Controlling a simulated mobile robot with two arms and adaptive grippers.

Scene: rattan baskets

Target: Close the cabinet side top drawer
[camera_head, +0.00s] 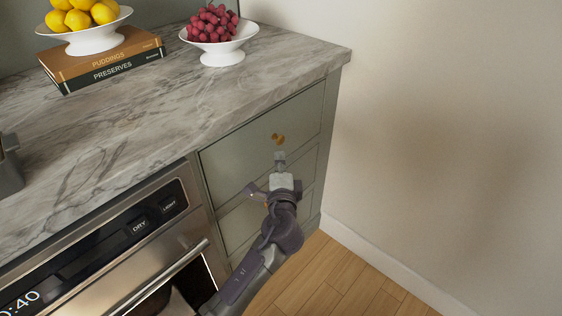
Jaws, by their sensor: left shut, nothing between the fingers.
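The side cabinet's top drawer (235,155) has a grey-green front with a round brass knob (278,139), under the right end of the marble counter. Its front looks flush or nearly flush with the cabinet; I cannot tell if a small gap is left. My left gripper (280,160) is shut and empty, just below the knob and in front of the lower part of the drawer front. Whether its tips touch the front is unclear. The arm hides parts of the lower drawers (238,222). My right gripper is not in view.
An oven (150,228) with a bar handle is left of the drawers. On the marble counter (130,130) are a bowl of red fruit (222,52), stacked books (105,75) and a bowl of lemons (85,40). A bare wall (450,150) and wood floor (335,280) are at right.

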